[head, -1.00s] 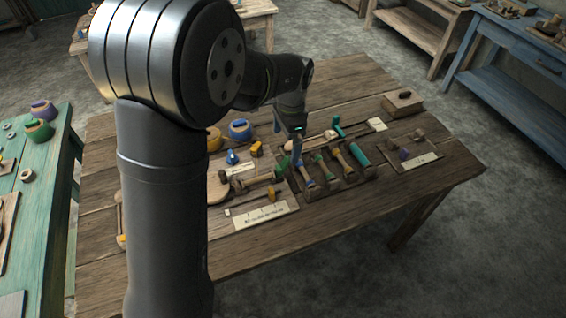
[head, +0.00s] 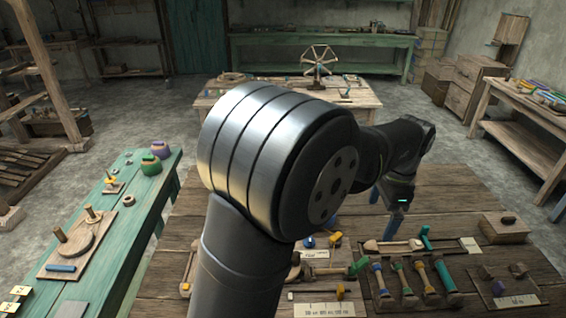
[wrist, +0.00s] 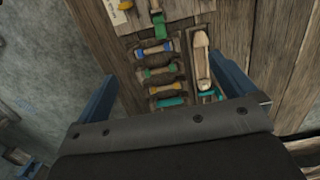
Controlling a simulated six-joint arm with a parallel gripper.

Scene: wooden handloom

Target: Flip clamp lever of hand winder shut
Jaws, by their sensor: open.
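I cannot tell for certain which thing is the hand winder. In the head view, a spoked wooden wheel (head: 318,62) stands upright on the far table. A board with a round wooden disc (head: 78,243), pegs and a blue bar (head: 61,268) lies on the green table at left. No clamp lever is clear on either. My gripper (head: 387,198) is above the near wooden table, away from both. In the wrist view its two blue fingers (wrist: 162,66) are spread wide with nothing held between them.
The near table holds a rack of bobbins (head: 402,280), also in the wrist view (wrist: 160,77), a long wooden tool (head: 394,245) and a wooden block (head: 503,228). The green table (head: 150,205) stands left. Open floor separates the tables.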

